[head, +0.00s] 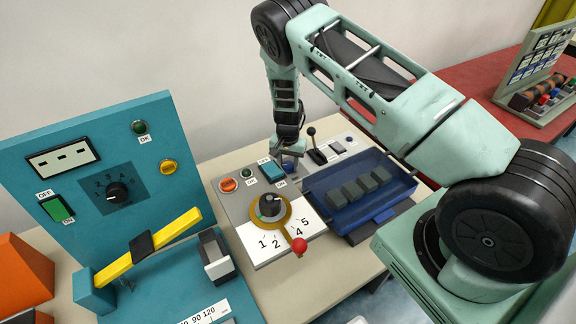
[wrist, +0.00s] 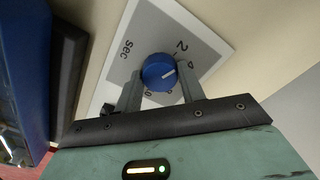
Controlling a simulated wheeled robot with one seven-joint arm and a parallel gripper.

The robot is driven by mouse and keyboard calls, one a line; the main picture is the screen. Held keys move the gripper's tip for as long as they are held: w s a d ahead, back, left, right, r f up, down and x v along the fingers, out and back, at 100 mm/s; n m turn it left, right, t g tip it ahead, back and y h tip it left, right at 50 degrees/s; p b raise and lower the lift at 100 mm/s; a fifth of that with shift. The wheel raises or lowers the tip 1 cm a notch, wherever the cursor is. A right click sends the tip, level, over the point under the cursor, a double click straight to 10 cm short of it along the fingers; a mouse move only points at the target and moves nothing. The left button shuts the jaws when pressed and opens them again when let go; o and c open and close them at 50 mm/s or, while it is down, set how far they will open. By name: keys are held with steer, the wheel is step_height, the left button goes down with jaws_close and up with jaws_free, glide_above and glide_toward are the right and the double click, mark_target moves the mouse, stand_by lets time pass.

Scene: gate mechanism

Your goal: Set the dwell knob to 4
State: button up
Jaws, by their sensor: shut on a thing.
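The dwell knob (wrist: 158,72) is a round blue knob with a white pointer line, on a pale grey dial plate (wrist: 150,30) marked "sec". In the wrist view the pointer line aims to the right and slightly up, roughly at the 4. The 2 and 4 are readable; the lower marks are small and partly hidden. My gripper (wrist: 160,82) is shut on the knob, one finger on each side. In the head view my gripper (head: 290,143) reaches down to the blue knob (head: 289,166) at the back of the grey panel, which is mostly hidden.
In front is a selector dial (head: 270,207) with a red-tipped pointer. A teal panel (head: 85,150) stands at the left.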

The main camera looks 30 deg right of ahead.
mark_target(288, 164)
steer(key=m+b, duration=0.2)
steer(key=m, duration=0.3)
steer(key=shift+m, duration=0.3)
stand_by(0.4)
steer(key=o, duration=1)
steer(key=shift+c, duration=0.2)
steer(key=shift+b, duration=0.3)
step_height(288, 164, up, 18)
steer(key=b, duration=0.3)
steer(key=shift+f, duration=0.25)
